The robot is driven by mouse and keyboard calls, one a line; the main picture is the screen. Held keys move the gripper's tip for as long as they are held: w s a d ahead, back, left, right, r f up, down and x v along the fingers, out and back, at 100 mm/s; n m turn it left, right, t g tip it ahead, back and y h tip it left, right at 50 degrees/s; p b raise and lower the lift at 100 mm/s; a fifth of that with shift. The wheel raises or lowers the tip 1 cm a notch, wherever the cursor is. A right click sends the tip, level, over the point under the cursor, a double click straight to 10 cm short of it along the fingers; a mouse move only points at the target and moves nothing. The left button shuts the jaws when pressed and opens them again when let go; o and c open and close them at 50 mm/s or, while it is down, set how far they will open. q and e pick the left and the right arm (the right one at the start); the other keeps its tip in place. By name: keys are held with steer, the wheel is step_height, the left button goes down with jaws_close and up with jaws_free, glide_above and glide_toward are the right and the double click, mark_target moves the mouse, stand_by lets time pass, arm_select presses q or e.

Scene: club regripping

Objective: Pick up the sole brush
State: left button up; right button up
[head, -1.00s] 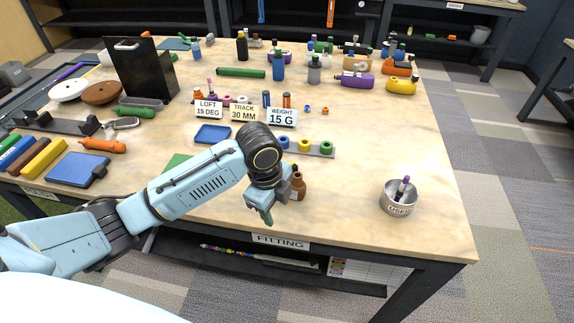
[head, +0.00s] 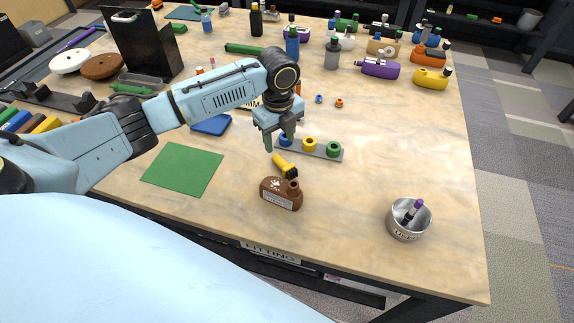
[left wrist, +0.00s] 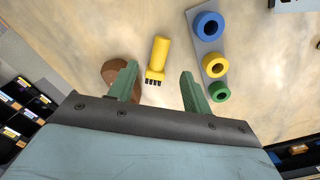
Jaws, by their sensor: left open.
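The sole brush (head: 284,165) has a yellow handle and dark bristles. My left gripper (head: 281,143) is open and empty, above the table near the brush's handle end. In the left wrist view its two green fingers (left wrist: 158,78) are spread wide, and the brown bottle (left wrist: 112,72) is partly hidden behind one of them. My right gripper is not in view.
A grey strip with blue, yellow and green rings (head: 310,146) lies close to the brush. A green mat (head: 183,169) is to the left. A metal cup (head: 409,220) with a purple-capped item stands at right. The table between bottle and cup is clear.

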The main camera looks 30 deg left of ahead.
mark_target(279, 158)
arm_select(q)
steer(key=shift+f, duration=1.2)
step_height(279, 158, down, 2)
steer(key=shift+f, duration=0.2)
step_height(279, 158, down, 2)
steer(key=shift+a+f, duration=0.15)
steer(key=shift+f, duration=0.35)
jaws_close()
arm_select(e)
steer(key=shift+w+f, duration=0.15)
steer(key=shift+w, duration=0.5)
